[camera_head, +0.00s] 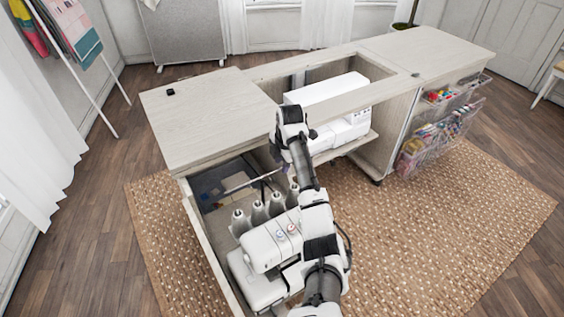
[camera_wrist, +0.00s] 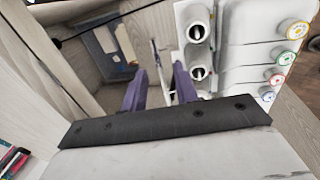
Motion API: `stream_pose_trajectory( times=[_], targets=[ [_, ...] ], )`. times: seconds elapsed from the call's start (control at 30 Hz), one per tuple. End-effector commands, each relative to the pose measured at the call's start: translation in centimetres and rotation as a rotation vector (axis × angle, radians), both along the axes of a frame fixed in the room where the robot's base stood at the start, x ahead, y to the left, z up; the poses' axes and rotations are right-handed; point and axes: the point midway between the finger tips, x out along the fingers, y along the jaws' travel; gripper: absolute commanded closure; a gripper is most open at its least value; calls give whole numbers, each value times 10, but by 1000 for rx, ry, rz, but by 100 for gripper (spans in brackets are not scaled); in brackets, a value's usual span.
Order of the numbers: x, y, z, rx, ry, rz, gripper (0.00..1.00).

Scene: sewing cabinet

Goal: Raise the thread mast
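The serger (camera_head: 275,245) sits in the open left bay of the cabinet, with several grey thread cones (camera_head: 257,212) along its back. The thread mast (camera_head: 250,182) shows as a thin bar above and behind the cones, with a slim post below it. In the wrist view a thin pale upright part (camera_wrist: 157,58), apparently the mast's post, stands between the purple fingers of my gripper (camera_wrist: 159,75). The fingers are apart, with gaps visible beside the post. In the head view my gripper is mostly hidden by my wrist, close to the mast. The serger's cones (camera_wrist: 198,35) and coloured dials (camera_wrist: 293,30) lie right of the fingers.
The wooden cabinet top (camera_head: 205,115) overhangs the back of the bay. A cabinet side wall (camera_wrist: 40,60) stands left of the fingers. A white sewing machine (camera_head: 335,100) occupies the middle bay. Clear bins (camera_head: 440,130) hang at the right.

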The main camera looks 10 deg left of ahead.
Motion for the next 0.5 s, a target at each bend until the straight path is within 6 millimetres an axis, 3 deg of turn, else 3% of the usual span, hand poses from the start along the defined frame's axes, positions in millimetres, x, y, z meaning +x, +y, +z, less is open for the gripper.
stream_pose_trajectory(
  times=[0.37, 0.5],
  targets=[
    [1, 1, -8, -1, -1, 0, 70],
    [1, 1, -8, -1, -1, 0, 85]
  ],
)
